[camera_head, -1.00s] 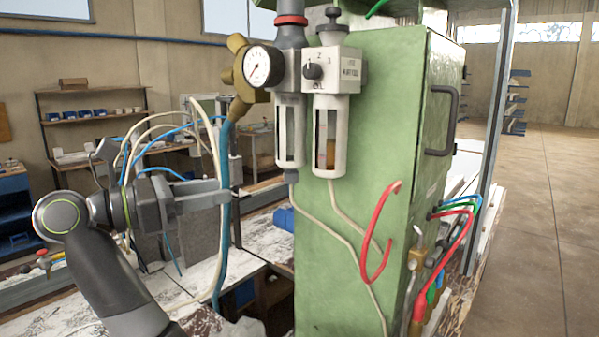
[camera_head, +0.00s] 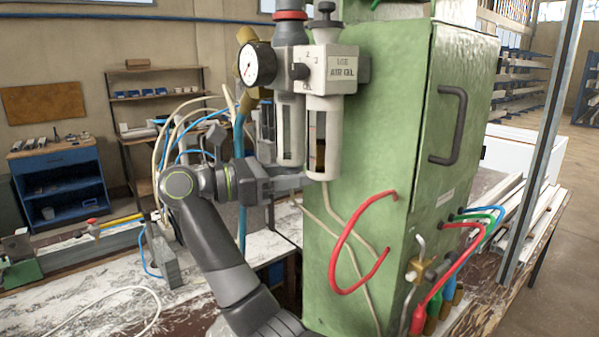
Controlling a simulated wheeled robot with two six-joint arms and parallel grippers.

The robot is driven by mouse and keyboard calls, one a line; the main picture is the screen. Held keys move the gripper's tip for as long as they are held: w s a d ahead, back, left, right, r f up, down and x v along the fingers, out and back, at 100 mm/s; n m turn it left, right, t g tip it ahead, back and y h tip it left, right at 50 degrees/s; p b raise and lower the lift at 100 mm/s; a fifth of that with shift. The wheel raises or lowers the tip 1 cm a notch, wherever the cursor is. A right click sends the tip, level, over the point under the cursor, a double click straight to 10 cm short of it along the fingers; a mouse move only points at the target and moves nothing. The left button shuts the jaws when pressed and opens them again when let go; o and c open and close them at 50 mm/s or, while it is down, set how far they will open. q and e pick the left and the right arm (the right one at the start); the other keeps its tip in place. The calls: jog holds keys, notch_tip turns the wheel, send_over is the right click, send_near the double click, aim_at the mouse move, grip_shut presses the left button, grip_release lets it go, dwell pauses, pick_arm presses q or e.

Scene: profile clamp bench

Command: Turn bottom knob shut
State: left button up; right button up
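The air unit on the green cabinet (camera_head: 385,130) has two white-caged bowls. The left bowl (camera_head: 289,130) and the right bowl (camera_head: 325,140) hang below a grey body with a small dark knob (camera_head: 301,71) on its front. A black knob (camera_head: 326,10) tops the right unit. My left gripper (camera_head: 300,183) reaches rightward at the lower end of the left bowl, its fingers partly behind the right bowl. The bottom knob under the left bowl is hidden there. I cannot tell whether the fingers touch it or how far apart they are. My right gripper is not in view.
A pressure gauge (camera_head: 257,64) sits left of the bowls. A red hose (camera_head: 345,255) loops out from the cabinet front, and pale tubes run down below the bowls. A brass valve (camera_head: 414,272) with hoses sits at the lower right. The bench (camera_head: 110,290) is fairly clear at lower left.

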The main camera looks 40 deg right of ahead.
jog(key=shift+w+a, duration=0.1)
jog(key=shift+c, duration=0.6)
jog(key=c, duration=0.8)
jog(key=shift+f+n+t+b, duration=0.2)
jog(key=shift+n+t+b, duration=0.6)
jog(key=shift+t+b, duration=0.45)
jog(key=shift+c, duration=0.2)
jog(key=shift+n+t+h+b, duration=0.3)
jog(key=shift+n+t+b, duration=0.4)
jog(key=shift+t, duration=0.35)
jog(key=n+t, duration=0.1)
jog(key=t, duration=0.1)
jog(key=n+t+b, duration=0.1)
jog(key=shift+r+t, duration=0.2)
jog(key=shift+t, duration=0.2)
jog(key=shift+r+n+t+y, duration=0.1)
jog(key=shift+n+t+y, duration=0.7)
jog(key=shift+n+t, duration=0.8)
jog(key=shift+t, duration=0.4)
